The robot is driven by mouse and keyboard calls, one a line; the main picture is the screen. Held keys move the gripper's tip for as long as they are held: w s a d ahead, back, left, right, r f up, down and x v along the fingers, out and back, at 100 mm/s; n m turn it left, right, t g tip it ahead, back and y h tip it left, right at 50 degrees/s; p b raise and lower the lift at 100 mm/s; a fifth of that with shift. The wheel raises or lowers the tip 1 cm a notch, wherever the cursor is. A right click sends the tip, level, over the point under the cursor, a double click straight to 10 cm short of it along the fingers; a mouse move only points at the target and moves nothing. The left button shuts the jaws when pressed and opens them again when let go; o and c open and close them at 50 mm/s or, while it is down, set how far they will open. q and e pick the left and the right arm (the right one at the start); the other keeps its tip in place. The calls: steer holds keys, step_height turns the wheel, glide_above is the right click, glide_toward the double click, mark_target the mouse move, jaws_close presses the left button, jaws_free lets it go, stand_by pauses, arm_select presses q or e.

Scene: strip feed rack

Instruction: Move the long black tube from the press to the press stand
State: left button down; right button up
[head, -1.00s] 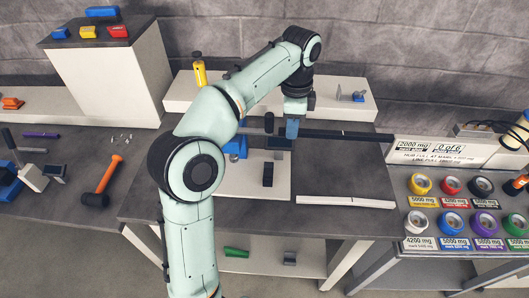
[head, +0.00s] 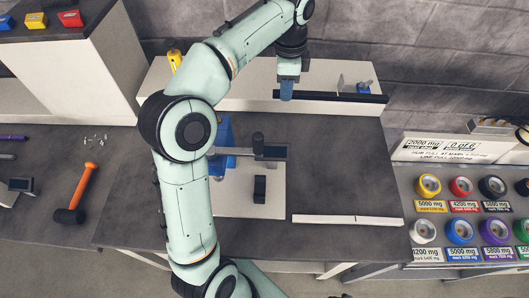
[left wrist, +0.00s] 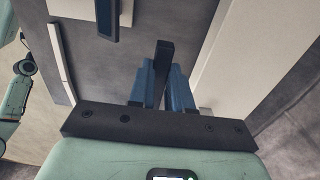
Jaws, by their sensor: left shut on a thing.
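The long black tube (head: 340,97) shows level in the head view, across the front of the raised white shelf at the back. My left gripper (head: 287,92) is shut on it near its left end, with blue fingers pointing down. In the left wrist view the tube (left wrist: 162,62) sits between the two blue fingers (left wrist: 163,88), seen nearly end-on. The blue press (head: 222,140) stands on the table left of centre, partly hidden by my arm. I cannot tell which part is the press stand. My right gripper is not in view.
The white shelf (head: 225,95) carries a yellow bottle (head: 174,60) and a small blue block (head: 363,88). A long white strip (head: 345,219) lies on the table front. Tape rolls (head: 460,187) fill the right rack. The dark table's right middle is clear.

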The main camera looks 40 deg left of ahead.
arm_select(q)
step_height(320, 180, down, 8)
steer(key=b, duration=0.3)
glide_above(281, 136)
steer(key=s+d, duration=0.1)
steer(key=s, duration=0.1)
steer(key=f, duration=0.6)
steer(key=shift+w+d, duration=0.2)
steer(key=shift+f+b, duration=0.45)
steer(key=shift+f, duration=1.95)
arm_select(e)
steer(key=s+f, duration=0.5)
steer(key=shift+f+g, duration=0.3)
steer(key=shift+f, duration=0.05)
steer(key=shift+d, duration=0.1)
arm_select(q)
steer(key=shift+f, duration=0.2)
steer(key=c, duration=1.1)
jaws_free()
steer(key=shift+o, duration=0.2)
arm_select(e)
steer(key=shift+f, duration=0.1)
arm_select(q)
steer(key=shift+r, duration=0.1)
